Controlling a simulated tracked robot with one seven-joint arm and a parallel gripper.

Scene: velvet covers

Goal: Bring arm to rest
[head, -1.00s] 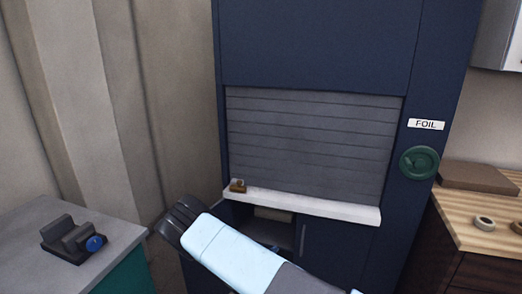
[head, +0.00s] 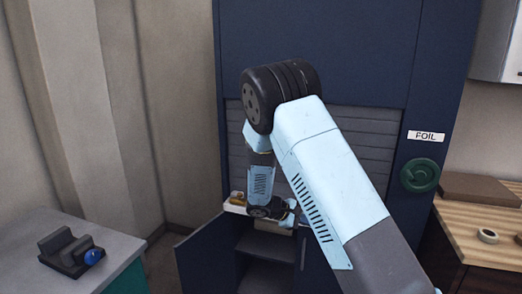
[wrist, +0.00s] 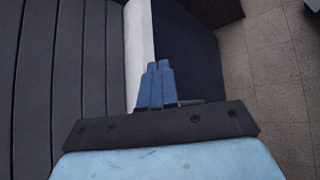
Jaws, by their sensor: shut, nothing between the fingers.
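My arm reaches up and across the front of the dark blue cabinet in the head view, with its elbow high and its forearm hanging down. In the wrist view my gripper (wrist: 158,85) has its two blue fingers together with nothing between them. It is over the cabinet's white ledge (wrist: 140,45), close to the grey slatted shutter (wrist: 60,70). Whether it touches the ledge I cannot tell. In the head view the gripper is mostly hidden behind my own arm. The shutter (head: 370,140) is down.
The lower cabinet door (head: 207,255) stands open to the left below the ledge (head: 236,208). A small brownish thing (head: 238,196) sits on the ledge. A grey counter (head: 50,225) with a dark holder (head: 66,249) is at left, a wooden counter (head: 465,222) at right.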

